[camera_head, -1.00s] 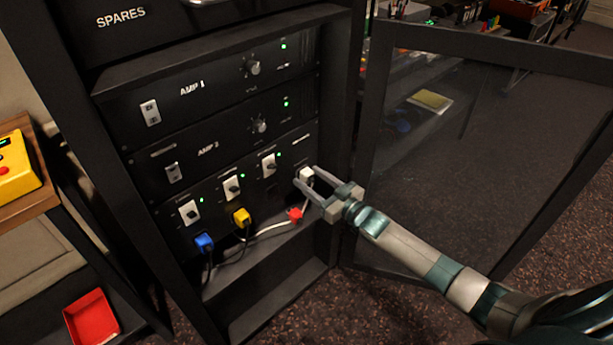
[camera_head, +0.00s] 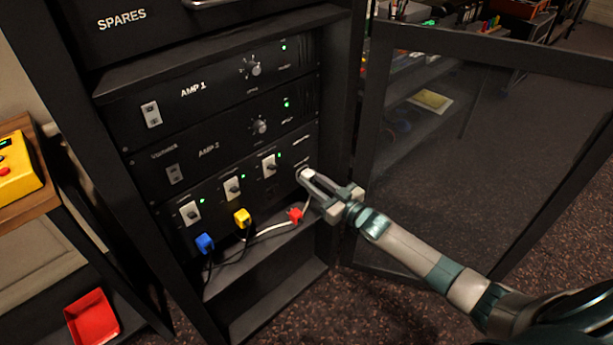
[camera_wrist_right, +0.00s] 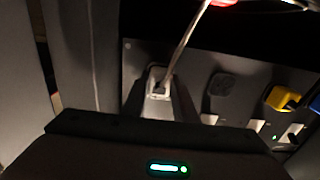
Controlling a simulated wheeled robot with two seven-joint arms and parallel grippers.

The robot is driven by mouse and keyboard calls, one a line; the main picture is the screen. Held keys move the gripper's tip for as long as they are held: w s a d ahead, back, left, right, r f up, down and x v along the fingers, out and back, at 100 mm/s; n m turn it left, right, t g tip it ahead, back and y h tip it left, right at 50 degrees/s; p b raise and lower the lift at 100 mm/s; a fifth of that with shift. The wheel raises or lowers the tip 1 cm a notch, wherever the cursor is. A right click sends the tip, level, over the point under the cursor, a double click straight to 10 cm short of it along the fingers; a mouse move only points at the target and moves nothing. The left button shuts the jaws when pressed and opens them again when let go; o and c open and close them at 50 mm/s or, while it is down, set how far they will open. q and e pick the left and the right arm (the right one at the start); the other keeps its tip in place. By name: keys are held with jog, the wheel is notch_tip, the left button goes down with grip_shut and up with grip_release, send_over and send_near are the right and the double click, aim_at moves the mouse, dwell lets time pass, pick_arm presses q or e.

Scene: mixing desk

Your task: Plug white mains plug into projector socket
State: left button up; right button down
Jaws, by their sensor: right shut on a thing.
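The white mains plug (camera_head: 306,174) is at the right end of the lowest rack panel. My right gripper (camera_head: 312,182) is shut on it, one finger on each side. The plug also shows in the wrist view (camera_wrist_right: 158,84), against the panel, with its pale cord (camera_wrist_right: 186,45) leading away. Its pins and the socket behind it are hidden, so I cannot tell how far in it sits. A dark empty socket (camera_wrist_right: 221,84) is between it and the yellow plug (camera_wrist_right: 283,98). My left gripper is out of view.
A blue plug (camera_head: 204,243) sits in the panel left of the yellow one. A red piece (camera_head: 295,214) is on the pale cord at the ledge. The open rack door (camera_head: 375,150) stands to the right. A red tray (camera_head: 92,317) is at lower left.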

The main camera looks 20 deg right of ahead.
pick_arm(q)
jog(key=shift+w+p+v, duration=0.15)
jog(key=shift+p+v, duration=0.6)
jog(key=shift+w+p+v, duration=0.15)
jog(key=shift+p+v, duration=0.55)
pick_arm(e)
jog(key=shift+v, duration=2.85)
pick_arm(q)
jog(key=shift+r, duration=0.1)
